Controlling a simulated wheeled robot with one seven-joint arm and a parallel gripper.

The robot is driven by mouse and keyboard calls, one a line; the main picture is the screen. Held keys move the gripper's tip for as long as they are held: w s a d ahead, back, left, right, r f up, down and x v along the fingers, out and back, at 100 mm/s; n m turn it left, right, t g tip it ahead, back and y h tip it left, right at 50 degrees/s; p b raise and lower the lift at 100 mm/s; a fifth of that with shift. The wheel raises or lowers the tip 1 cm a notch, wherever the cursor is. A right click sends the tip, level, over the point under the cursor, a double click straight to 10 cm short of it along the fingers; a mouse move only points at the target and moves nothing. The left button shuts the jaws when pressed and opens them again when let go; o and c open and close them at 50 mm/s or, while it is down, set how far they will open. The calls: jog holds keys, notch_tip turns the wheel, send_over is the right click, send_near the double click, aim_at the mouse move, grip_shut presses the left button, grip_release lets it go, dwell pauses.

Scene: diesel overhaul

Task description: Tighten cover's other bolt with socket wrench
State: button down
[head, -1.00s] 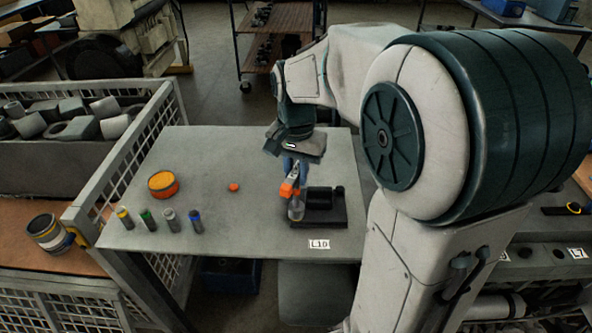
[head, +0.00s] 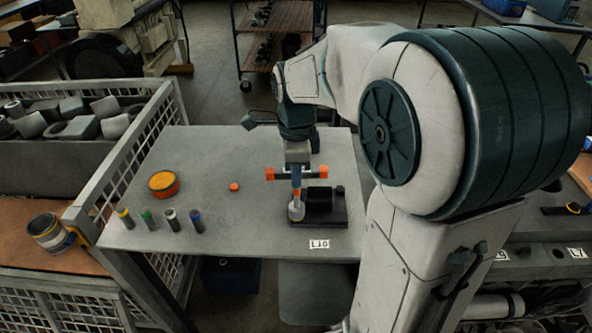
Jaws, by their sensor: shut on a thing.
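My gripper (head: 296,173), with orange parts to its left and right, is shut on the socket wrench (head: 296,193) above the table's right part. The wrench's blue upper part shows between the orange parts. It stands about upright, its lower end at the left side of a black block-like assembly (head: 320,199) on a dark base plate (head: 328,221). A pale round part (head: 297,211) sits at the wrench's lower end. The bolt is hidden there, and I cannot tell whether the socket is seated on it. I cannot tell the cover apart from the assembly.
An orange-yellow round tin (head: 164,184), a small orange disc (head: 234,187) and several colour-topped cylinders (head: 172,219) are at left. A mesh-sided bin (head: 125,165) borders the table's left. A label (head: 319,244) lies at the front.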

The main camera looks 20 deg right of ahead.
jog(key=m, duration=0.5)
jog(key=shift+m, duration=0.3)
jog(key=m, duration=0.4)
jog(key=shift+m, duration=0.3)
